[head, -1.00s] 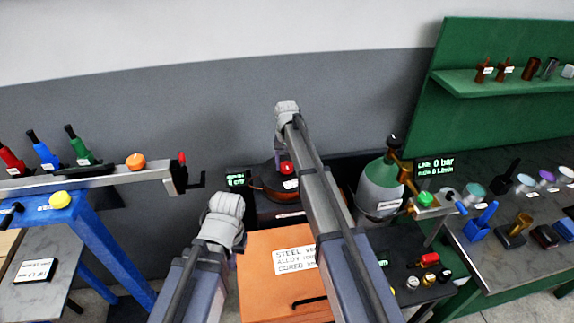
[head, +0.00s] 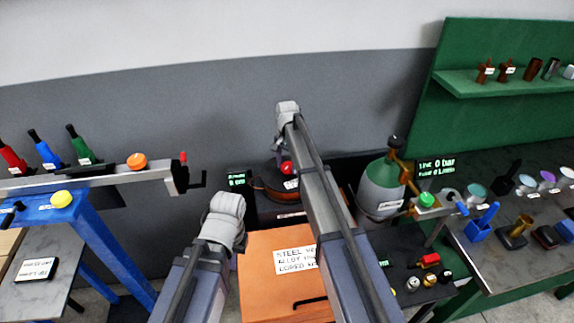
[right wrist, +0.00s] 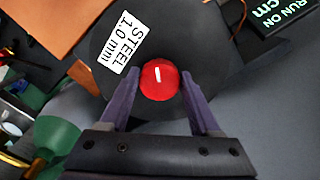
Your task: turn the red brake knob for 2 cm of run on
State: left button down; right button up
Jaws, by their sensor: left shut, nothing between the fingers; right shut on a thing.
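The red brake knob (head: 287,168) sits on top of a dark wire spool (head: 268,183) behind the orange box. In the right wrist view the knob (right wrist: 160,79) is round, with a short white mark on its face. My right gripper (right wrist: 160,82) has one finger on each side of the knob and is shut on it. The spool label reads STEEL 1.0 mm. A RUN ON display (right wrist: 283,14) stands beside the spool; its number is outside that view. My left gripper (head: 229,250) hangs under its wrist in front of the spool, shut and empty, its fingers mostly hidden.
An orange box (head: 262,290) with a label stands in front of the spool. A grey-green gas cylinder (head: 380,187) with a green knob (head: 427,200) is to the right. A blue stand with a rail (head: 110,179) is to the left.

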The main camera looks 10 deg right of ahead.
aim_at(287, 166)
dwell(0.3)
jog(key=o, duration=1.4)
notch_tip(287, 166, up, 8)
jog(key=p, duration=0.8)
jog(key=shift+f, duration=0.1)
